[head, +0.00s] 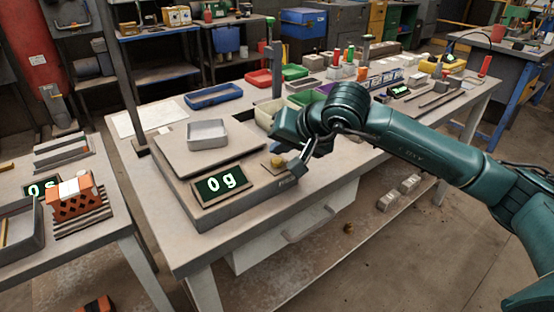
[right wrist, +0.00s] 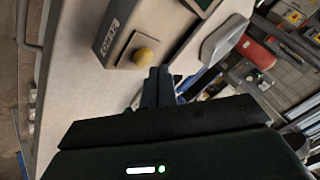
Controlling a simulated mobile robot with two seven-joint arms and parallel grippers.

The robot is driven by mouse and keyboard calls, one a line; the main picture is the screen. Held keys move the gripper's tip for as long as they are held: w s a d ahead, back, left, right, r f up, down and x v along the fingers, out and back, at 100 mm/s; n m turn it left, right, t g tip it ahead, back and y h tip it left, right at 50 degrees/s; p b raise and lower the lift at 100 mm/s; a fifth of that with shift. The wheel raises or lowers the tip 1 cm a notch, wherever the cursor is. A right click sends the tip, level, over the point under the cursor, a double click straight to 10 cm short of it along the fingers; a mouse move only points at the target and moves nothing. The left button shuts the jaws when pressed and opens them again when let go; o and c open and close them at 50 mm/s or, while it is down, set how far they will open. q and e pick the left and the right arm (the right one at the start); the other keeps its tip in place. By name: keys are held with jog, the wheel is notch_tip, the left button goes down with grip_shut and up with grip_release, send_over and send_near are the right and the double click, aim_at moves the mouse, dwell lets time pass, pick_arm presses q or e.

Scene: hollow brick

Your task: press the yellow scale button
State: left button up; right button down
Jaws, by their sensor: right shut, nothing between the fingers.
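The scale (head: 172,181) stands at the near left end of the workbench, with an empty metal pan (head: 207,134) on its plate and a display (head: 221,184) reading "0 g". The yellow scale button (head: 277,161) is a round knob on the scale's right front part. It also shows in the right wrist view (right wrist: 146,57), just beyond my fingertips. My right gripper (head: 301,165) is shut and empty, right beside the button. I cannot tell whether it touches the button. My left gripper is not in view.
Coloured trays, including a blue one (head: 213,95) and a red one (head: 259,78), stand farther back on the workbench (head: 215,240). An orange hollow brick (head: 75,204) lies on the left table beside a grey tray (head: 20,231). A post (head: 277,70) rises behind the scale.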

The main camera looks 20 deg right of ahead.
aim_at(280, 163)
jog(key=shift+r+p, duration=1.25)
jog(key=shift+r, duration=1.3)
